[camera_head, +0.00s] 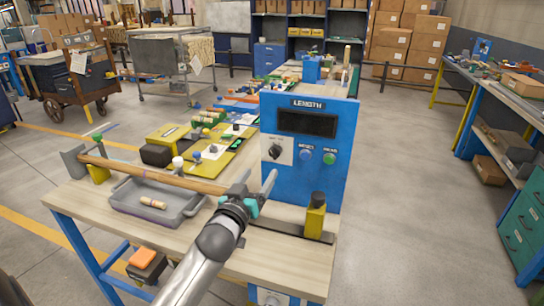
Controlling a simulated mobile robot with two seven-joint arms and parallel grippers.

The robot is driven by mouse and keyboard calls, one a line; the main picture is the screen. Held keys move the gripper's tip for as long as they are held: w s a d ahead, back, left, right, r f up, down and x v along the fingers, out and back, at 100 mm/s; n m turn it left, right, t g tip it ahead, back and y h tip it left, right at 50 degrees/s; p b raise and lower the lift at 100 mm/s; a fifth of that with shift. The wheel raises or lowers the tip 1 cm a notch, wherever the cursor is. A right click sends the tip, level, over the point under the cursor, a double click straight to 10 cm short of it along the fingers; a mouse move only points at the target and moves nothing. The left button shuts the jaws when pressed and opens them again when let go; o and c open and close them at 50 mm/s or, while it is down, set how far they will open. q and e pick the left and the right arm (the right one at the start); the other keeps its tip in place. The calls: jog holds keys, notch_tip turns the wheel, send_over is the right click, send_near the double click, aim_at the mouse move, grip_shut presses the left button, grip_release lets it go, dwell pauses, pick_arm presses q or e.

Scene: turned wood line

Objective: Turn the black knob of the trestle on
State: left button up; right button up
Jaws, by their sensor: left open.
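A blue upright panel (340,165) marked LENGTH stands on the bench. A black knob (275,151) sits on a white plate at its lower left, with a blue button and a green button to its right. My left gripper (256,184) reaches up from the bottom, with its jaws apart and nothing between them. In the picture it is below the black knob, apart from it. A second white plate (272,297) shows at the bottom edge under the bench top, mostly cut off. My right gripper is not in view.
A wooden rod (150,173) lies across the bench (290,257) above a grey tray (125,197), left of my gripper. A yellow post with a black cap (316,215) stands at right. Yellow blocks and small parts lie behind. The floor at right is clear.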

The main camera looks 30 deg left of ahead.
aim_at(273, 154)
pick_arm(q)
jog(key=b+x, duration=0.1)
jog(key=x, duration=0.9)
jog(key=shift+w, duration=0.4)
grip_shut()
